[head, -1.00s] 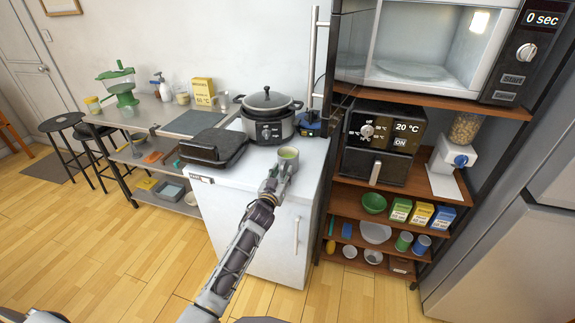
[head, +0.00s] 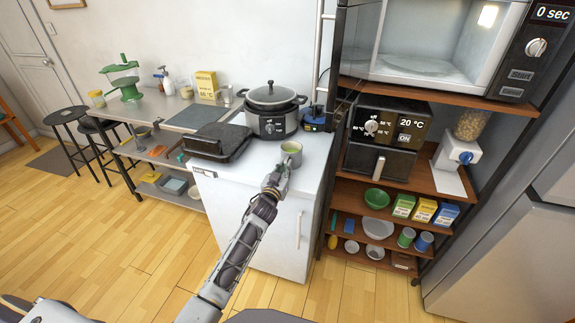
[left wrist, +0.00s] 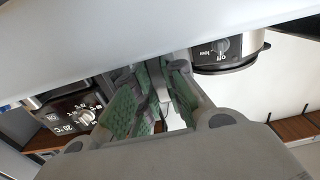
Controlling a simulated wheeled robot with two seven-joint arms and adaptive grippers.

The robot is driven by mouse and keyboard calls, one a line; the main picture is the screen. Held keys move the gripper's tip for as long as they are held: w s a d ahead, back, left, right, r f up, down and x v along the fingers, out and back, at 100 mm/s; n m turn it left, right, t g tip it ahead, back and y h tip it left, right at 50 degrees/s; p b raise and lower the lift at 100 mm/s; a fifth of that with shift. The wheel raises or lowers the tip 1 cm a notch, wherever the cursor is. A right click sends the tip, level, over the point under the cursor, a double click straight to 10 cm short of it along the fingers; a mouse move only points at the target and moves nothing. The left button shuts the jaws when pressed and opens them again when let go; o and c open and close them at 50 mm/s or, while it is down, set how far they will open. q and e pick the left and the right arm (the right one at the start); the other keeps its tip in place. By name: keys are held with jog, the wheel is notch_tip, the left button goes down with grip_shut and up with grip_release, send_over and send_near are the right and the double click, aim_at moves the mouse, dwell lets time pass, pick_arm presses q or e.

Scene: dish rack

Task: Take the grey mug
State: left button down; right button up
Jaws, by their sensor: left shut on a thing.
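The grey mug (head: 296,160) stands near the front of the white counter, to the right of the black waffle-maker-like appliance and in front of the cooker. Its inside looks yellow-green. My left gripper (head: 277,174) reaches it from the near side and is shut on it, at its near side; I cannot tell whether on the wall or a handle. In the left wrist view the green-padded fingers (left wrist: 153,97) are close together, with a narrow grey strip between them; the mug's body is not clear there. My right gripper is out of view.
The cooker (head: 272,112) stands close behind the mug, and the black appliance (head: 217,143) lies to its left. The shelf unit with the oven-like fryer (head: 384,140) rises at the right. The counter (head: 243,190) has free room left of the gripper.

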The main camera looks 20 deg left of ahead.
pick_arm(q)
jog(key=shift+r, duration=0.5)
notch_tip(320, 180, up, 8)
jog(key=shift+f+p, duration=0.2)
jog(key=shift+p, duration=0.4)
jog(key=shift+r, duration=0.75)
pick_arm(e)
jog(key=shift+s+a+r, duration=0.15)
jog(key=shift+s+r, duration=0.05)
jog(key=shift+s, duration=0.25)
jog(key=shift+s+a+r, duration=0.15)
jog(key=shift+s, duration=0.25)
